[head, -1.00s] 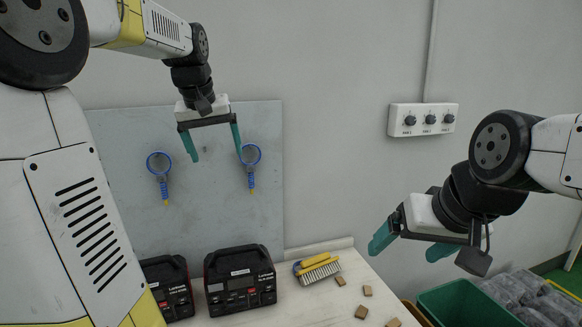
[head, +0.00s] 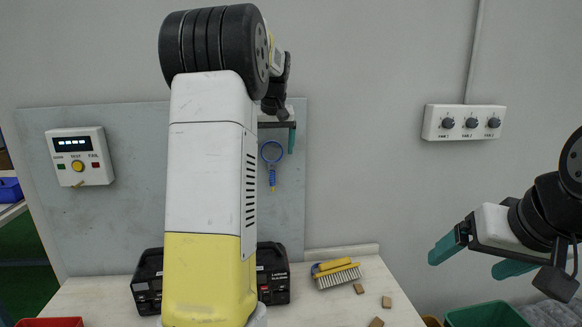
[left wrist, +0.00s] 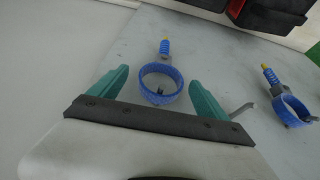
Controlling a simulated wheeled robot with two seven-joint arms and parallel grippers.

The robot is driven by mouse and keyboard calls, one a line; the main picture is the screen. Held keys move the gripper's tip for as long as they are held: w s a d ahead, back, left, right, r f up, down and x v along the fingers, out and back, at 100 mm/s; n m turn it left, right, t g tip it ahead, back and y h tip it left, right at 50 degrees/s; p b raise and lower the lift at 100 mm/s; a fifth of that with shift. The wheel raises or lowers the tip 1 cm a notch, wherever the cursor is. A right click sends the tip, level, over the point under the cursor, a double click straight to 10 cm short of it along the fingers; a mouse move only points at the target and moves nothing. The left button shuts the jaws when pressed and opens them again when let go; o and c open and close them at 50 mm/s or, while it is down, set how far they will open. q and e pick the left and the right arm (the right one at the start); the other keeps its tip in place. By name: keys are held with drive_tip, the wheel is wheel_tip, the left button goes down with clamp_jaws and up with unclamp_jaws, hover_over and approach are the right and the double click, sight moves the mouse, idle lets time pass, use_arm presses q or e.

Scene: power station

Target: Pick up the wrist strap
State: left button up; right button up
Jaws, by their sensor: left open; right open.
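A blue wrist strap (head: 272,154) with a round band and a coiled cord hangs on the grey wall panel (head: 90,220). It also shows in the left wrist view (left wrist: 160,96), its band lying between the fingers. A second blue strap (left wrist: 290,109) is at the right of that view; in the head view my left arm hides it. My left gripper (head: 274,143) is open at the near strap's band, with one finger hidden by the arm. It shows in the left wrist view too (left wrist: 158,76); I cannot tell whether it touches. My right gripper (head: 464,264) is open and empty, away from the panel.
Black power units (head: 273,276) stand on the white table (head: 100,299) below the panel, partly behind my left arm. A yellow brush (head: 335,272) and small wooden blocks (head: 387,302) lie to the right. A test box (head: 80,157) and a switch box (head: 464,122) are on the wall.

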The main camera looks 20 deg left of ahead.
use_arm(q)
drive_tip(key=shift+w+a+f, duration=0.2)
drive_tip(key=shift+f, duration=0.45)
drive_tip(key=c, duration=1.9)
drive_tip(key=shift+o, duration=0.2)
drive_tip(key=shift+r, duration=0.1)
